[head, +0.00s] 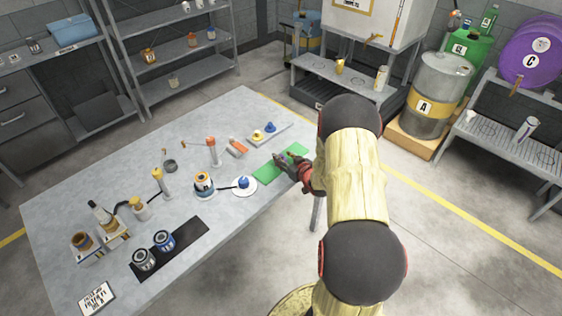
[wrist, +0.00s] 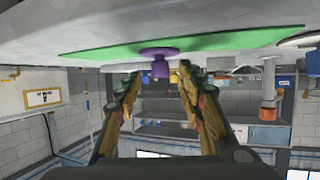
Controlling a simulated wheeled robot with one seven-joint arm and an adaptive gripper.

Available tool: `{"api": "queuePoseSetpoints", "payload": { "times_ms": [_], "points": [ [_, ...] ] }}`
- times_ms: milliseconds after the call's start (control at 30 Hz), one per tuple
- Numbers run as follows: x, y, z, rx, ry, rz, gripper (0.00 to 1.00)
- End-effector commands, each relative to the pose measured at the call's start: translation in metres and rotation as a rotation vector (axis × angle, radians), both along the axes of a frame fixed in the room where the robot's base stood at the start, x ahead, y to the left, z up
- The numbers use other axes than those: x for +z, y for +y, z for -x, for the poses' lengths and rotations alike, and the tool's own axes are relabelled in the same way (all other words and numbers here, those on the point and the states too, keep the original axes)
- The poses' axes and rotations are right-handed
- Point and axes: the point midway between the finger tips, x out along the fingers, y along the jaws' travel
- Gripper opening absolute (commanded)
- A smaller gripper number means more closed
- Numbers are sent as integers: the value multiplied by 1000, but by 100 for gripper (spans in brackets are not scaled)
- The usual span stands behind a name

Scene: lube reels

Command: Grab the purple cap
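The purple cap (wrist: 160,66) sits on the green mat (wrist: 215,38) in the wrist view, which shows the scene upside down. It has a wide flange and a narrower stem. In the head view I cannot make out the cap; my gripper seems to hide it at the green mat (head: 266,173). My gripper (wrist: 159,80) is open, with one finger on each side of the cap's line in the wrist view and a clear gap between them. In the head view my gripper (head: 282,158) is low over the mat. I cannot tell how far the fingertips are from the cap.
A blue cap on a white disc (head: 244,184) stands left of the mat. A tray with yellow and blue pieces (head: 262,136) and an orange-and-white item (head: 236,148) lie behind it. Bottles and cans, including a blue can (head: 164,241), occupy the table's left part. The near right table top is clear.

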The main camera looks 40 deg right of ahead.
Motion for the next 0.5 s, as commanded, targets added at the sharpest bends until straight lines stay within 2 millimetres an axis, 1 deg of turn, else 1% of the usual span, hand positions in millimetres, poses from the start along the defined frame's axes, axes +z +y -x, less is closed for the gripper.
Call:
{"api": "queuePoseSetpoints", "payload": {
  "times_ms": [33,100,367,500],
  "points": [
    [-4,0,-5,2,0,0,38],
    [-5,-2,-10,1,0,1,38],
    [-5,-2,-12,0,1,0,38],
    [-5,-2,-12,0,1,0,31]
  ]
}}
